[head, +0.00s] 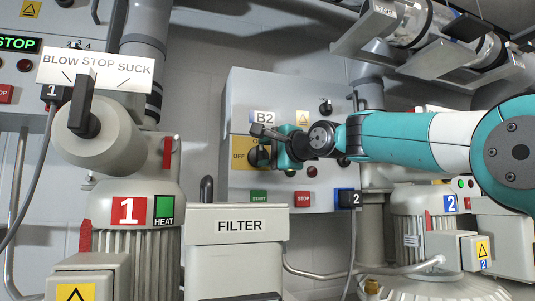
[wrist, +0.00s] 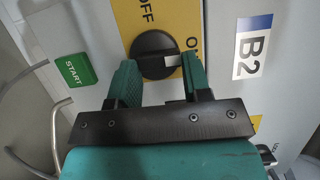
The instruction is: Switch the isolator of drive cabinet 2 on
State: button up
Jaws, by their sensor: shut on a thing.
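The isolator of drive cabinet 2 is a round black knob (wrist: 154,56) on a yellow plate (wrist: 171,17) marked OFF and ON. In the wrist view its white mark points right, towards the ON lettering, which a finger partly covers. My gripper (wrist: 155,79) has its two teal fingers shut on the knob, one on each side. In the head view my gripper (head: 266,157) reaches from the right to the front of the grey B2 cabinet (head: 285,90). The knob there is mostly hidden by the gripper, with OFF visible left of it.
Green START (head: 259,196) and red STOP (head: 303,199) buttons sit low on the cabinet. A FILTER box (head: 238,225) stands below it. Blower 1 with its BLOW STOP SUCK handle (head: 84,110) is at left, blower 2 (head: 423,205) at right. Pipes run at upper right.

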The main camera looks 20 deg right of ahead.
jog(key=o, duration=0.9)
jog(key=b+v, duration=0.6)
jog(key=v, duration=1.1)
jog(key=shift+s+f, duration=0.1)
jog(key=shift+s, duration=0.1)
